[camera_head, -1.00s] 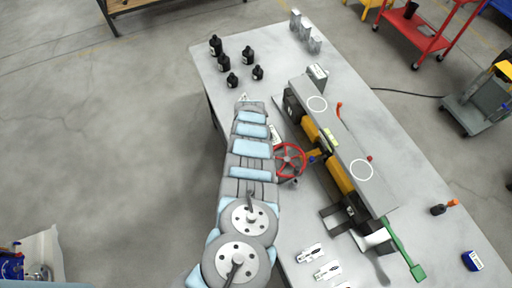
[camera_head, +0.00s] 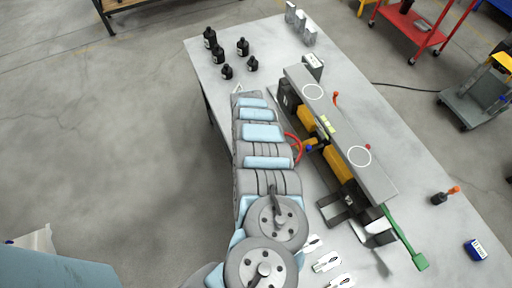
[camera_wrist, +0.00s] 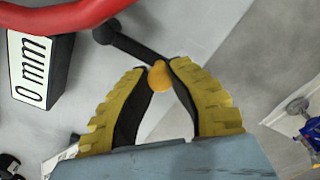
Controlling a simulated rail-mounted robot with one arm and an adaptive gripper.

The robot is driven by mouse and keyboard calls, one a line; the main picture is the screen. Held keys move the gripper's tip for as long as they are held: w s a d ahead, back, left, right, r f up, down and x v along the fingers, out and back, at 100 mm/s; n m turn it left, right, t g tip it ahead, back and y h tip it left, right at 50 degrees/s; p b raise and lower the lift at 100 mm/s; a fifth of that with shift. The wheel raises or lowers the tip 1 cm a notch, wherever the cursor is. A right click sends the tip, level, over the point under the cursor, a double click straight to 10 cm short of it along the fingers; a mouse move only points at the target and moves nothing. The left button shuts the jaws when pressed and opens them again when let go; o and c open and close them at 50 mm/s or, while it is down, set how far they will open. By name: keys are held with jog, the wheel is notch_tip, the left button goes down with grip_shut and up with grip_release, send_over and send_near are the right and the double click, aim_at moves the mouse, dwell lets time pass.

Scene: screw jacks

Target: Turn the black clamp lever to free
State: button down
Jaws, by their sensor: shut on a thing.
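In the wrist view, a black clamp lever (camera_wrist: 139,49) runs from a rounded black end at upper left to my gripper (camera_wrist: 160,72). My gripper's two yellow ribbed fingers are closed together at the lever's outer end, around an orange round knob (camera_wrist: 158,78). The red handwheel (camera_wrist: 60,17) crosses the top left of the wrist view, close to the lever. In the head view, my arm covers the gripper and the lever, and only part of the handwheel (camera_head: 297,147) shows beside it.
A grey screw-jack assembly (camera_head: 372,173) with yellow parts lies along the table (camera_head: 375,115). A green-handled bar (camera_head: 407,240) reaches out at its near end. Several black bottles (camera_head: 218,54) stand at the far left. A white "0 mm" block (camera_wrist: 40,68) is left of the lever.

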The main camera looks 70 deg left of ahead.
jog(key=shift+d, duration=0.25)
dwell(0.3)
jog(key=c, duration=0.9)
grip_release()
jog(key=shift+d+f, duration=0.1)
jog(key=shift+r, duration=0.4)
notch_tip(320, 180, up, 11)
jog(key=shift+r, duration=0.15)
